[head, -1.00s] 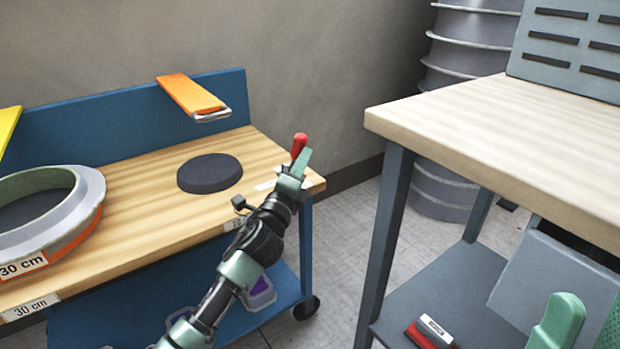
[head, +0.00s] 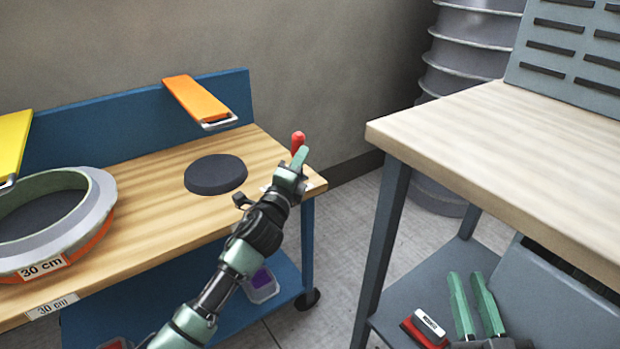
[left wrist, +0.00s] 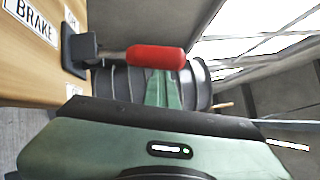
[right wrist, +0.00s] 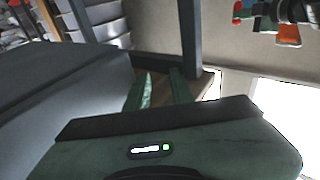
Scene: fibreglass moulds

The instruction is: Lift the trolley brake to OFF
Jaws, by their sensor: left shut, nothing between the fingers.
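The trolley (head: 262,160) has a wooden top and blue frame. Its brake lever has a red grip (head: 298,138) that rises at the right end of the top; the lower part is hidden behind my gripper. In the left wrist view the red grip (left wrist: 157,57) joins a black mount (left wrist: 78,50), beside a BRAKE label (left wrist: 32,20) and partly hidden smaller labels. My left gripper (head: 302,154) is shut and empty, close beside the grip; I cannot tell whether they touch. My right gripper (head: 468,290) is open and empty, over the grey bench's lower shelf.
A round mould (head: 60,240) marked 30 cm and a dark disc (head: 215,174) sit on the trolley top. An orange board (head: 196,98) is on the blue back panel. The grey bench (head: 500,130) stands to the right, with a red and white block (head: 425,325) on its lower shelf.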

